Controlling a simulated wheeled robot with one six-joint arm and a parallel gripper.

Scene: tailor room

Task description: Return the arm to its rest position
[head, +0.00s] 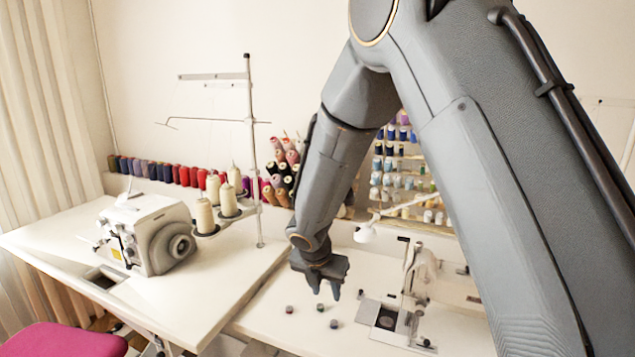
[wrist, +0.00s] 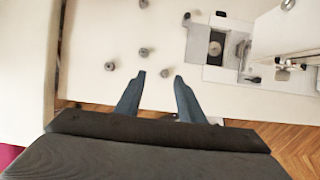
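My gripper (head: 326,289) hangs from my arm above the right-hand sewing table (head: 275,325), with its fingers pointing down. My gripper is open and empty. Small round spools lie on the table close below it: one at the left (head: 289,309), one in the middle (head: 320,307) and one at the right (head: 334,323). None of them touches the fingers as far as I can see.
A sewing machine (head: 420,275) with a dark plate (head: 387,319) stands right of my gripper. A white overlock machine (head: 150,235) and a thread stand (head: 250,150) with cones are on the left table (head: 215,300). A thread rack (head: 405,170) is behind my arm. A pink seat (head: 65,340) is front left.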

